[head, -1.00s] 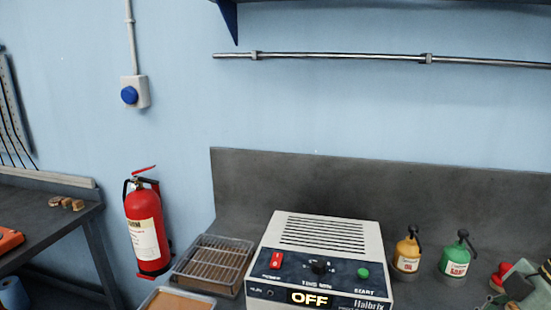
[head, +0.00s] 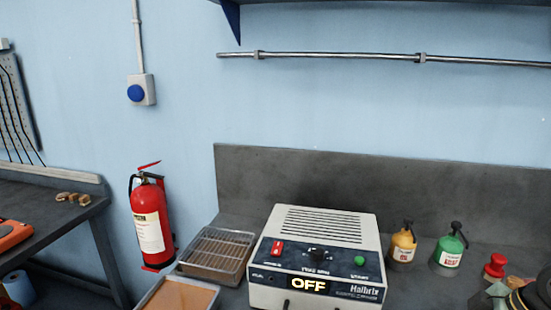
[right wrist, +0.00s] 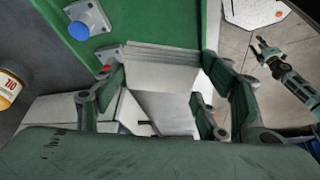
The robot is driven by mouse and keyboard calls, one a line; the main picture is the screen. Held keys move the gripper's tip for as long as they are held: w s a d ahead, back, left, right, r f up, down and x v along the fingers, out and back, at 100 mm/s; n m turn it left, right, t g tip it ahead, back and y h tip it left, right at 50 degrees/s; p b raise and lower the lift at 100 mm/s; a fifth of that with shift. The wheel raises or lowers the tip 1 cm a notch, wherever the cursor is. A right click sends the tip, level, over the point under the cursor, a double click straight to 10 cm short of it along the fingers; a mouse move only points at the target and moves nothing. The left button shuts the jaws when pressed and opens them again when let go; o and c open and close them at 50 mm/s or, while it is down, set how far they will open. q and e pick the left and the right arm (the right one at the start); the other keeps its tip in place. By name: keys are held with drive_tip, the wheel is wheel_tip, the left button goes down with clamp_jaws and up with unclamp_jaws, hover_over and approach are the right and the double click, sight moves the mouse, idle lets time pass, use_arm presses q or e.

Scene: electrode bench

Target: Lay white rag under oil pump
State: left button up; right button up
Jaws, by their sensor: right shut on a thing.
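The yellow oil pump (head: 403,243), with a black spout and an OIL label, stands on the grey bench right of the white machine. A yellow container with a similar label (right wrist: 10,88) shows at the left edge of the right wrist view. My right gripper (right wrist: 161,72) is shut on a pale, layered, flat bundle, which looks like the folded white rag (right wrist: 160,54). It holds it beside a green surface. My left gripper (right wrist: 262,48) is small at the upper right of the right wrist view, its fingers apart and empty. It is not in the head view.
A green pump can (head: 449,249) stands right of the yellow one, with a red knob (head: 495,266) beyond. The white machine (head: 318,250) reads OFF. A wire tray (head: 215,254) lies left of it. The green surface (right wrist: 125,25) carries grey fittings. A fire extinguisher (head: 151,222) hangs left.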

drive_tip(key=w+a+r+m+t+h, duration=0.1)
drive_tip(key=a+m+h, duration=0.1)
drive_tip(key=a+m, duration=0.3)
drive_tip(key=w+a+r+m+t+h, duration=0.1)
drive_tip(key=w+a+m, duration=0.1)
drive_tip(key=a+m, duration=0.4)
drive_tip(key=a, duration=0.3)
drive_tip(key=shift+w+h, duration=0.15)
drive_tip(key=shift+h, duration=0.25)
